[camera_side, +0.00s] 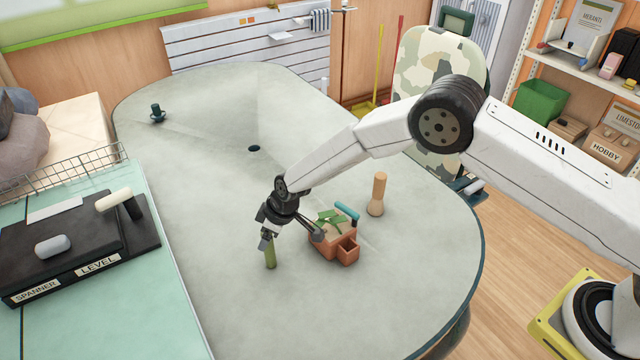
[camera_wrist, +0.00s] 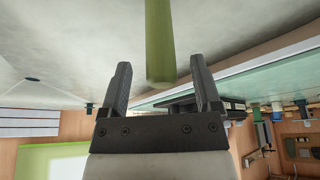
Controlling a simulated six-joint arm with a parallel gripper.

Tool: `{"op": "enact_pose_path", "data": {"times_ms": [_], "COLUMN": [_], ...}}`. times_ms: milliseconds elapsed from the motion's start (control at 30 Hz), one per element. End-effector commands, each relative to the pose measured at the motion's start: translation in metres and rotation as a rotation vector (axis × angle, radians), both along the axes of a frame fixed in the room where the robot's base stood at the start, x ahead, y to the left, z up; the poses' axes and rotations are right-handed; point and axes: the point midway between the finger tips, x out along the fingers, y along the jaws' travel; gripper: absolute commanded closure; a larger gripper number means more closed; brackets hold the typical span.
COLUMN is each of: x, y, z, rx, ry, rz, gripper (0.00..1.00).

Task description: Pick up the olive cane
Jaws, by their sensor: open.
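The olive cane (camera_side: 270,254) stands upright on the grey table, just below my gripper (camera_side: 267,236). In the wrist view, the olive cane (camera_wrist: 158,38) comes down from the top edge, and its near end shows between my gripper's two dark fingers (camera_wrist: 160,66). Clear gaps show on both sides of the cane, a little wider on the left. My gripper is open and holds nothing. In the side view the fingers partly cover the cane's upper end, so its exact depth between them is hard to tell.
A terracotta crate (camera_side: 346,252) with green pieces and a teal-handled item stands close right of the cane. A wooden peg (camera_side: 379,190) stands behind it. A black tool tray (camera_side: 75,250) is at the left. The table's front is clear.

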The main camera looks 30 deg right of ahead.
Motion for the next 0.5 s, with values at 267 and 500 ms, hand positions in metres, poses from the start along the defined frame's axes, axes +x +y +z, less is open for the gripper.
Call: {"op": "enact_pose_path", "data": {"times_ms": [267, 500], "x": [0.005, 0.007], "y": [0.007, 0.008], "z": [-0.024, -0.029], "rx": [-0.002, -0.001], "ry": [0.0, 0.0], "rz": [0.001, 0.0], "gripper": [0.19, 0.19]}}
